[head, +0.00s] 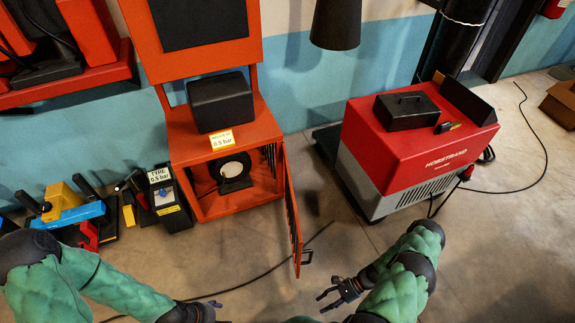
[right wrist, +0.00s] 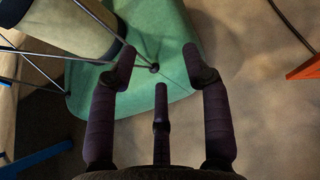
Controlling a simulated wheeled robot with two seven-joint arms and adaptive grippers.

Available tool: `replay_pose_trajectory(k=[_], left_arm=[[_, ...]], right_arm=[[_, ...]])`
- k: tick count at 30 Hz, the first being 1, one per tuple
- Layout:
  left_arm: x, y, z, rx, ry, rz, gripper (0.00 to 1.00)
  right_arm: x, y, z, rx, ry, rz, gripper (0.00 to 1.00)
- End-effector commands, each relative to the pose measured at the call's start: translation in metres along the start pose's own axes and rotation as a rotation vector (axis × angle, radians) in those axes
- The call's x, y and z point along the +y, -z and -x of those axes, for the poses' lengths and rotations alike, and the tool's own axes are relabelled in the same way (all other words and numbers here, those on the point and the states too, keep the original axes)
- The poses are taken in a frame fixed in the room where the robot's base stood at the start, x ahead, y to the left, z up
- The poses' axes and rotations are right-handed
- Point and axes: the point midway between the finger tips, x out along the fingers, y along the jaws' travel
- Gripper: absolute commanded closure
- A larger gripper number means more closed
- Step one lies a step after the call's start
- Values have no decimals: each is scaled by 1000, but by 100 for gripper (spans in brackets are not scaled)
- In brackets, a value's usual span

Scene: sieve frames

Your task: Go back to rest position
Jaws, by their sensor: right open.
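My right gripper (head: 335,292) is low in the head view, between the orange cabinet's open door and the red machine. Its fingers are spread and empty above the floor. The right wrist view shows the same gripper (right wrist: 160,75) with its dark fingers apart and nothing held between them. My left gripper (head: 205,311) is at the bottom edge of the head view, partly cut off. I cannot tell whether its fingers are open. Both of my green arms are bent low in front of me.
An orange cabinet (head: 235,205) holds a round white-faced item (head: 232,168); a black box (head: 221,101) sits on top. Its door (head: 293,210) stands open towards me. A red machine (head: 395,150) stands right, with a black case (head: 407,110) on it. A cable crosses the floor.

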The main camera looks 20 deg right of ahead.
Motion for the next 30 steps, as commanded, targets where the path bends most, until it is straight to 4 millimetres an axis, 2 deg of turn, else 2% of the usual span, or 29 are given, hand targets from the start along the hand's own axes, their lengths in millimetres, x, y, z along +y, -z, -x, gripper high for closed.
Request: replay_pose_trajectory(k=[1, 9, 14, 21, 25, 30], left_arm=[[2, 0, 5, 0, 0, 0, 40], [6, -1, 18, 0, 0, 0, 40], [9, -1, 25, 0, 0, 0, 40], [13, -1, 36, 0, 0, 0, 40], [14, -2, 39, 0, 0, 0, 40], [14, -2, 40, 0, 0, 0, 40]], right_arm=[[-12, -17, -4, 38, -63, 57, 51], [-51, -89, -25, 275, -326, 402, 51], [-70, -142, -32, 401, -430, 648, 51], [-88, -229, -40, 545, -500, 1030, 51], [-92, -263, -42, 586, -500, 1172, 51], [-92, -282, -44, 606, -494, 1253, 51]])
